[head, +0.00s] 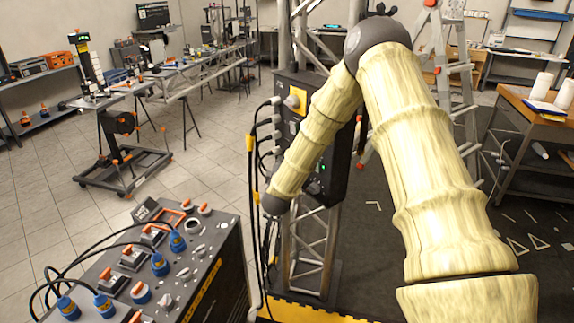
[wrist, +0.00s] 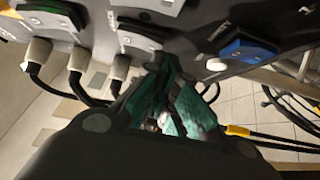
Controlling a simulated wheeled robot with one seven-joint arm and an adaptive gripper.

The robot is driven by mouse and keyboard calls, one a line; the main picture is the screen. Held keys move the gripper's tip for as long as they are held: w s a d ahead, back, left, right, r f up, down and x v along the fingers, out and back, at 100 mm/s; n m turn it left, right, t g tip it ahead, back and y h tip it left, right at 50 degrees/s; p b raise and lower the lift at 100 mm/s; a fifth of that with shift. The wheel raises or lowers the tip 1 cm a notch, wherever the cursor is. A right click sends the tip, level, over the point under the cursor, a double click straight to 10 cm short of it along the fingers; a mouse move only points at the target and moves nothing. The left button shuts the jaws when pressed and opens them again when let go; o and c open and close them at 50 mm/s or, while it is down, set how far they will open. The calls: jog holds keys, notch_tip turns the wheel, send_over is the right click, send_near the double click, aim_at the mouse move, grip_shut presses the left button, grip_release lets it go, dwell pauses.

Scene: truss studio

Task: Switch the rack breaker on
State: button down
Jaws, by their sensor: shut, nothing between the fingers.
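The dark rack box (head: 288,132) is mounted on the truss in the head view. It has a yellow-plated knob (head: 295,101), grey plugs along its left side and a small green light (head: 322,168). My forearm covers part of its front. My gripper (wrist: 170,75) is shut and empty in the wrist view, its teal-lined fingers pointing at the lower edge of a dark panel (wrist: 190,40). A blue-framed fitting (wrist: 248,50) and a white round button or lamp (wrist: 216,64) are right of the fingertips. I cannot tell which part is the breaker, or whether the fingers touch the panel.
Grey plugs with black cables (wrist: 78,62) hang close left of my fingers. Yellow-banded cables (wrist: 238,131) run at the lower right. A control console (head: 215,225) with blue plugs stands at the lower left. A stepladder (head: 435,60) stands behind my arm. Tiled floor is open at left.

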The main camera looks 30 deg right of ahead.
jog(key=shift+d+r, duration=0.15)
dwell(0.3)
jog(key=s+a+f+b, duration=0.1)
jog(key=s+a+b, duration=0.3)
jog(key=s+a, duration=0.4)
jog(key=shift+s+a+f, duration=0.2)
jog(key=shift+s+a, duration=0.2)
jog(key=shift+a, duration=0.5)
